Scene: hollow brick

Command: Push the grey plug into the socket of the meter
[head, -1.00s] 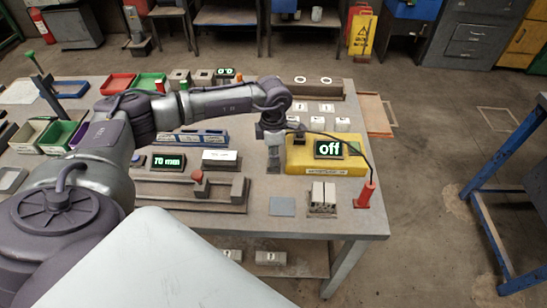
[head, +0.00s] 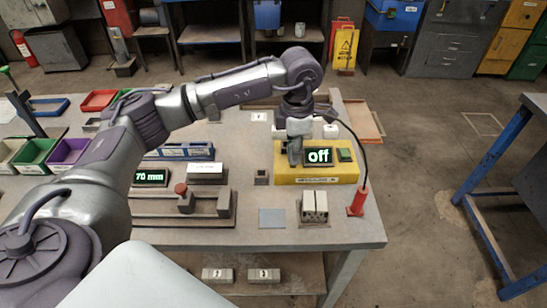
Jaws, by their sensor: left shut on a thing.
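The meter (head: 325,180) is a yellow block at the right of the table, with a dark display reading "off" and a green patch on top. My left gripper (head: 294,157) points down over the left part of the meter, just left of the display. It is shut on the grey plug, which is mostly hidden by the fingers. A black cable (head: 355,140) arcs from the gripper to a red probe (head: 357,203) right of the meter. The socket is hidden under the gripper. I cannot tell whether the plug touches it. My right gripper is not in view.
A small dark block (head: 261,177) stands left of the meter. Pale blocks in a holder (head: 314,206) and a grey-blue plate (head: 272,218) lie in front. A rail fixture (head: 205,205) and a "70 mm" display (head: 150,177) are further left.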

